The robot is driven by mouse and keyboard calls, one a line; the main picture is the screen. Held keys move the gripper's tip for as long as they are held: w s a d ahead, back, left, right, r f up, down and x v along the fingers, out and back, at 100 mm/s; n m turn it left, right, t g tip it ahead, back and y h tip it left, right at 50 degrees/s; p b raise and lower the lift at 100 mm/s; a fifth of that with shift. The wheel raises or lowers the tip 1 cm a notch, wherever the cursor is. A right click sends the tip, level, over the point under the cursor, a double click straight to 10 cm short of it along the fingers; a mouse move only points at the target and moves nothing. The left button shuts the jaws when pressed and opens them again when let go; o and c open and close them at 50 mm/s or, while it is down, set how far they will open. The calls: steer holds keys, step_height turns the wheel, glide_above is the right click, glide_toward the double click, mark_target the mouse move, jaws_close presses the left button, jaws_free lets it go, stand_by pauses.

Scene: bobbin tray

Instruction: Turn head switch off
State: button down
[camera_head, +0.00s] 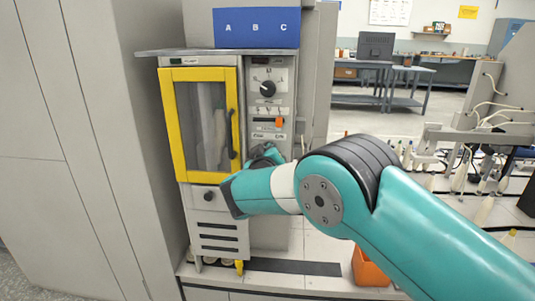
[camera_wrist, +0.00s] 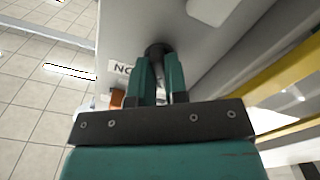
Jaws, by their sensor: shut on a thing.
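A grey machine with a yellow-framed glass door (camera_head: 236,140) stands ahead. Its narrow control panel (camera_head: 286,75) carries a black dial (camera_head: 267,89) at the top and an orange switch (camera_head: 279,122) lower down. My gripper (camera_head: 267,153) is at the panel below the orange switch and hides what it touches there. In the wrist view, my gripper's (camera_wrist: 160,64) two fingers are closed around a dark round knob (camera_wrist: 157,49) on the grey panel face. The fingers cover part of the knob, and I cannot read its setting.
A black door handle (camera_head: 232,135) is just left of my gripper. A blue box marked A B C (camera_head: 255,28) is on top. An orange bin (camera_head: 370,268) sits below my arm. A tall grey cabinet (camera_head: 95,150) closes off the left.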

steer(key=shift+f+n, duration=0.15)
steer(key=shift+n, duration=0.35)
steer(key=c, duration=1.1)
jaws_free()
steer(key=shift+c, duration=0.2)
steer(key=shift+s, duration=0.1)
steer(key=s+b, duration=0.1)
steer(key=s, duration=1.6)
steer(key=shift+s+a, duration=0.15)
steer(key=shift+a, duration=0.1)
steer(key=shift+d, duration=0.1)
